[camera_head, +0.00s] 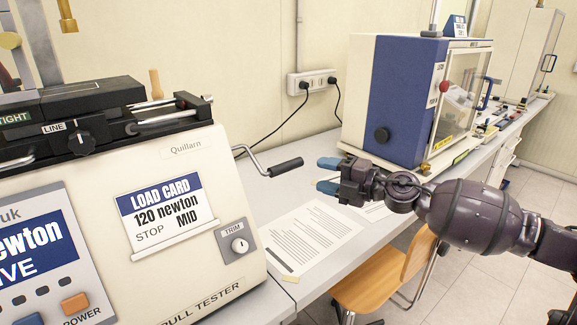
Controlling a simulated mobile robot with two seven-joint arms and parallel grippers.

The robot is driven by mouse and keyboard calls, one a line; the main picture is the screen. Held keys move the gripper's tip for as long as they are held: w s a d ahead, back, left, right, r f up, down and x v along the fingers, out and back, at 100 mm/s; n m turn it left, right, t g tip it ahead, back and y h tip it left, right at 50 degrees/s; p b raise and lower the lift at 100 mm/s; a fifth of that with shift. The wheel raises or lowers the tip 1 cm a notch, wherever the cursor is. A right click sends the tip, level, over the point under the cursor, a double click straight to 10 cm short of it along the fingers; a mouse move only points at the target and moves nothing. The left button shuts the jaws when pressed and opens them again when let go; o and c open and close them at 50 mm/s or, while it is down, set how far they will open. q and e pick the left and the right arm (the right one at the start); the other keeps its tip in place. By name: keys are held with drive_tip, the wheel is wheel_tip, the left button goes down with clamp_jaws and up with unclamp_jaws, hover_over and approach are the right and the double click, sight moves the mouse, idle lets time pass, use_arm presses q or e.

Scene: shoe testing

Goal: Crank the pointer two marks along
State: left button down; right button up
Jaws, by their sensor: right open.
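The crank (262,167) is a bent metal rod on the right side of the cream pull tester (165,262). Its black handle grip (286,167) points right. My right gripper (327,175) is open, with blue fingertips facing left, just right of the handle grip and apart from it. A load card (160,212) on the tester's front reads "120 newton MID". A black knob (82,142) marked LINE sits on the tester's top. I cannot make out the pointer or its marks clearly. My left gripper is not in view.
Printed sheets (310,237) lie on the grey bench below my right gripper. A blue and white cabinet machine (400,95) stands behind it. A wooden chair (385,280) is at the bench's front edge. A wall socket (311,83) has two cables.

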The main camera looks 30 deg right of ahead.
sight(293, 167)
drive_tip(key=x, duration=0.4)
drive_tip(key=shift+w+r, duration=0.15)
drive_tip(key=shift+p+x, duration=0.8)
drive_tip(key=shift+x, duration=2.1)
clamp_jaws()
